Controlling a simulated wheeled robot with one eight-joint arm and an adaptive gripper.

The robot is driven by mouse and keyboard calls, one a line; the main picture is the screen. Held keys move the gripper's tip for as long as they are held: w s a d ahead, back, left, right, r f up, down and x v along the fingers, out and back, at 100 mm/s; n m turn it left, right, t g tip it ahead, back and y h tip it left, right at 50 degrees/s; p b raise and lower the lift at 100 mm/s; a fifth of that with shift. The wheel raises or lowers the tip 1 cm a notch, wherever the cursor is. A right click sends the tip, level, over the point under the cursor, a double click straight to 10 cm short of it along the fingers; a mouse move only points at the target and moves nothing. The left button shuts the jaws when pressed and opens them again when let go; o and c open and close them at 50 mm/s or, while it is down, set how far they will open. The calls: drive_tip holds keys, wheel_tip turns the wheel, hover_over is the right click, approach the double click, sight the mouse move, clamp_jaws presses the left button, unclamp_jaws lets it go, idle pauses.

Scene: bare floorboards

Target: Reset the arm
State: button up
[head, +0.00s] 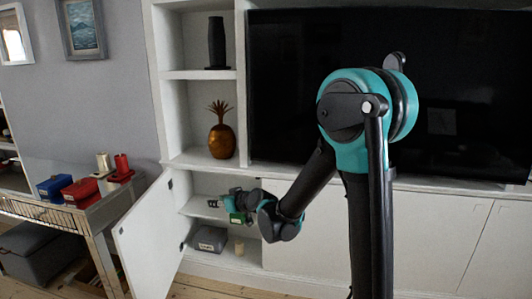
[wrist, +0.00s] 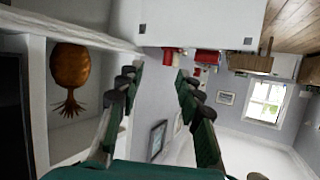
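My arm reaches down and left across the head view to the open cabinet below the shelves. My gripper (head: 226,204) is at the cabinet opening, near the inner shelf, and is small and partly unclear there. In the wrist view my gripper (wrist: 160,78) shows two dark green and black fingers spread apart, with nothing between them. A small green part or item (head: 237,217) shows beside the wrist; I cannot tell which it is.
The white cabinet door (head: 148,238) stands open left of my gripper. A grey box (head: 210,239) and a beige cylinder (head: 239,246) stand low in the cabinet. A golden pineapple (head: 221,141) stands above. A side table (head: 85,200) holds blue and red boxes.

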drive_tip(key=s+d+f+m+g+h, duration=0.1)
drive_tip(key=s+d+f+m+h, duration=0.2)
drive_tip(key=s+d, duration=0.5)
drive_tip(key=s+d+f+m+g+h, duration=0.2)
drive_tip(key=s+d+f, duration=0.3)
drive_tip(key=s+d, duration=0.4)
drive_tip(key=s+d+f+m+g+h, duration=0.2)
drive_tip(key=s+d, duration=0.6)
drive_tip(key=d, duration=1.1)
wheel_tip(320, 180, down, 2)
drive_tip(key=m+h, duration=0.1)
drive_tip(key=h, duration=0.1)
drive_tip(key=shift+s+d+m+h, duration=0.3)
drive_tip(key=shift+h, duration=0.1)
